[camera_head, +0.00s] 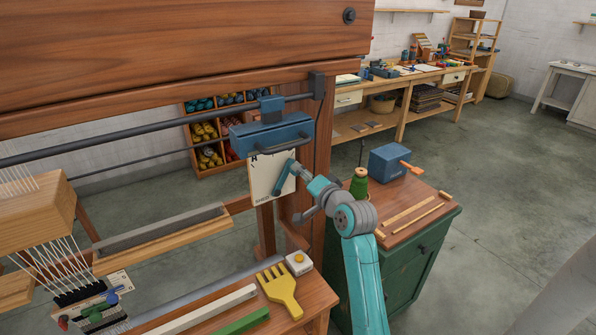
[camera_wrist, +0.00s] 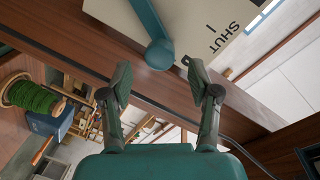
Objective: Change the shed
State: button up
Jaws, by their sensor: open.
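A cream shed plate (camera_head: 262,172) hangs on the loom's right post under a blue housing (camera_head: 272,134). A teal lever with a round end crosses the plate; in the wrist view this lever (camera_wrist: 157,48) ends just ahead of my fingers. The plate (camera_wrist: 205,22) there reads "SHUT" and a "1", seen turned. My gripper (camera_wrist: 157,72) is open, with the lever's round end between and slightly beyond the fingertips. Contact cannot be told. In the head view my gripper (camera_head: 304,178) is small beside the plate and partly merges with the teal lever.
The loom's wooden beam (camera_head: 170,60) and bars fill the left. A yellow comb (camera_head: 280,288) and a white button box (camera_head: 299,262) lie on the front bench. A green cabinet (camera_head: 425,255) at right bears a green spool (camera_head: 359,185) and a blue box (camera_head: 389,161). Open floor lies beyond.

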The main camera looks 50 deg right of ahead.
jog(key=v, duration=0.7)
jog(key=shift+s, duration=0.15)
dwell(0.3)
jog(key=s+a+f+n+y, duration=0.1)
jog(key=s+a+f+n, duration=0.2)
jog(key=s+a+f, duration=0.5)
jog(key=s+a+f+n+y, duration=0.15)
jog(key=s+a+f, duration=0.35)
jog(key=a+f, duration=0.7)
jog(key=s+a+n+y, duration=0.1)
jog(key=s+a+n, duration=0.2)
jog(key=s, duration=0.4)
jog(key=s+a+r+n+y, duration=0.1)
jog(key=s+a+n, duration=0.3)
jog(key=s, duration=0.4)
jog(key=s+a+r+n+g+y, duration=0.1)
jog(key=s+a+n, duration=0.2)
jog(key=s+a, duration=0.2)
jog(key=s, duration=0.3)
jog(key=shift+a+n, duration=0.25)
jog(key=shift+n, duration=0.1)
